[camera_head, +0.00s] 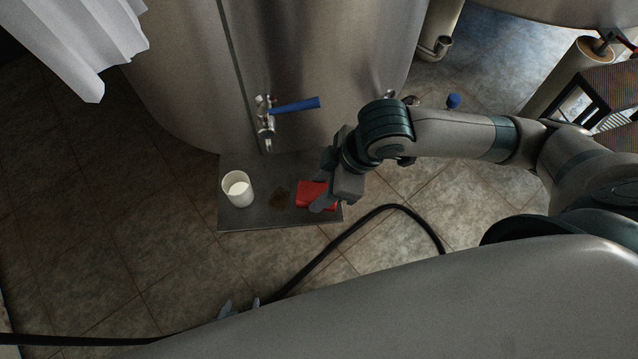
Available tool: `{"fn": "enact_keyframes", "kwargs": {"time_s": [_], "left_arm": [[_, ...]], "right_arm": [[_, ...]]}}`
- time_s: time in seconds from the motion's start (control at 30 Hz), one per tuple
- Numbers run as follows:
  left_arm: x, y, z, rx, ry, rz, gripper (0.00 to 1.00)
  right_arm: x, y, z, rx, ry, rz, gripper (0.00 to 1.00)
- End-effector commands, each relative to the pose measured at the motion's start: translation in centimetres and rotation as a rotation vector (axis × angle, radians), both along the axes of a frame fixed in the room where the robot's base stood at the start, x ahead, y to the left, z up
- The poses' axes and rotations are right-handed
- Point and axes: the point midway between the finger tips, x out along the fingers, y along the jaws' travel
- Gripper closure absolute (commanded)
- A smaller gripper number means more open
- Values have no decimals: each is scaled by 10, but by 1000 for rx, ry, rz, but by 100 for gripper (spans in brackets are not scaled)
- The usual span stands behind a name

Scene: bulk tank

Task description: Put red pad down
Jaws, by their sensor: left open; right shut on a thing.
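The red pad (308,192) is at the right end of a small grey metal shelf (250,219) in front of the steel tank. My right gripper (322,194) is shut on the pad, reaching it from the right and covering its right part. I cannot tell whether the pad touches the shelf or is just above it. A brown stain (279,197) lies on the shelf left of the pad. My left gripper (240,306) is open and empty low in the picture; only its fingertips show above my grey body.
A white cup with white liquid (238,189) stands at the shelf's left end. A tap with a blue lever (295,104) sticks out of the tank (180,70) above the shelf. A black hose (345,236) runs across the tiled floor in front.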

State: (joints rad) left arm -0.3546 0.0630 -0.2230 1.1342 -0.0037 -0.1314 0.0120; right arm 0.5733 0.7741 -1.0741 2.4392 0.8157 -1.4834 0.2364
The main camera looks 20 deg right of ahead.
Motion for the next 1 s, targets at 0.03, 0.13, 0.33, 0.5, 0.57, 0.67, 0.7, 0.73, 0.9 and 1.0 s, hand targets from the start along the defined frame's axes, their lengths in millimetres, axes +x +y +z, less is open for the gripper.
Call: {"fn": "enact_keyframes", "kwargs": {"time_s": [0.03,0.13,0.33,0.5,0.57,0.67,0.7,0.73,0.9,1.0], "left_arm": [[1,-3,4,-4,-8,-2,39],[2,-5,7,-10,-24,-4,39],[4,-8,9,-16,-42,-6,39],[4,-8,10,-17,-48,-7,39],[4,-8,10,-17,-49,-7,39],[4,-8,10,-17,-49,-7,39],[4,-8,10,-17,-49,-7,39],[4,-8,10,-17,-49,-7,39],[5,-8,10,-17,-49,-7,39],[5,-9,11,-18,-52,-7,39]], "right_arm": [[12,-4,2,-3,0,-6,76],[32,-8,2,-3,1,-4,76],[45,-11,-18,-1,7,-1,76],[46,-11,-30,0,3,-1,76],[46,-11,-31,0,2,-1,76],[46,-11,-31,0,2,-1,76],[46,-11,-31,0,2,-1,76],[46,-11,-31,0,2,-1,76],[46,-11,-35,1,4,-1,76],[45,-11,-45,-1,4,-1,76]]}}
